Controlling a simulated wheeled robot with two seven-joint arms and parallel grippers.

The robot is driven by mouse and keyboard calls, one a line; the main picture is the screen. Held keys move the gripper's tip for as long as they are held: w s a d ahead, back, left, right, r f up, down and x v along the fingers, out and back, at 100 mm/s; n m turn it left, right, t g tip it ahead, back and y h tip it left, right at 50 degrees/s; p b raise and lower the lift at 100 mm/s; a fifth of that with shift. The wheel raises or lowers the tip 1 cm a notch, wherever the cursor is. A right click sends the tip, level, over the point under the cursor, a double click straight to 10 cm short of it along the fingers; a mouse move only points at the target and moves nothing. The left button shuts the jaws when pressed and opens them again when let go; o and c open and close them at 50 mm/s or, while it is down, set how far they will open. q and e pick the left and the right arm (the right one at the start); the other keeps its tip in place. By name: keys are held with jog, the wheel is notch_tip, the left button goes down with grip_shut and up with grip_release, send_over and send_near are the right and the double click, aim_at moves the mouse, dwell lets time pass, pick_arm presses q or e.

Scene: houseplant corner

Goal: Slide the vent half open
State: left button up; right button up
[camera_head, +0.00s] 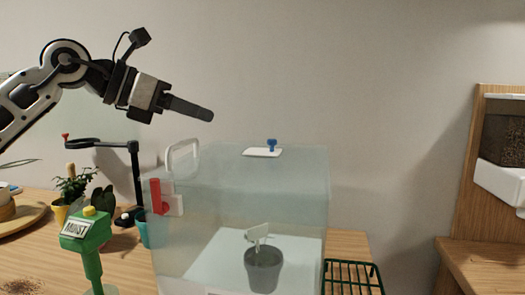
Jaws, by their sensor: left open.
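The vent is a white plate (258,153) with a blue knob (271,145), lying on the top of a clear box (300,215). The opening beneath the plate cannot be made out. My left gripper (190,108) is open and empty, in the air above and left of the vent, pointing right and slightly down. It is clear of the box and touches nothing. Its fingers overlap in this view, so the gap does not show. My right gripper is not in view.
A white handle (182,154) rises at the box's upper left, with a red piece (157,196) below it. A grey pot (263,270) stands inside. A green moisture meter (88,240), a black lamp-like stand (134,170) and plants are at left. A green rack (352,278) is at right.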

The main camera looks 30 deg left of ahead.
aim_at(271, 140)
pick_arm(q)
jog(key=shift+w+d+p, duration=0.2)
jog(key=shift+w+p, duration=0.25)
jog(key=shift+p, duration=0.25)
jog(key=p+x, duration=0.3)
jog(key=p, duration=0.1)
jog(key=shift+w+d, duration=0.2)
jog(key=shift+w, duration=0.15)
jog(key=w+p, duration=0.1)
jog(key=p, duration=0.1)
jog(key=shift+w+d+f+p, duration=0.1)
jog(key=shift+d+f+p, duration=0.1)
jog(key=shift+p, duration=0.15)
jog(key=shift+w+d+p, duration=0.15)
jog(key=shift+w+p, duration=0.15)
jog(key=shift+p, duration=0.35)
jog(key=p+x, duration=0.2)
jog(key=x, duration=0.2)
jog(key=p+x, duration=0.3)
jog(key=x, duration=0.1)
jog(key=shift+d+f+p, duration=0.1)
jog(key=shift+f+p, duration=0.2)
jog(key=shift+w+d+f, duration=0.15)
jog(key=shift+w+f, duration=0.15)
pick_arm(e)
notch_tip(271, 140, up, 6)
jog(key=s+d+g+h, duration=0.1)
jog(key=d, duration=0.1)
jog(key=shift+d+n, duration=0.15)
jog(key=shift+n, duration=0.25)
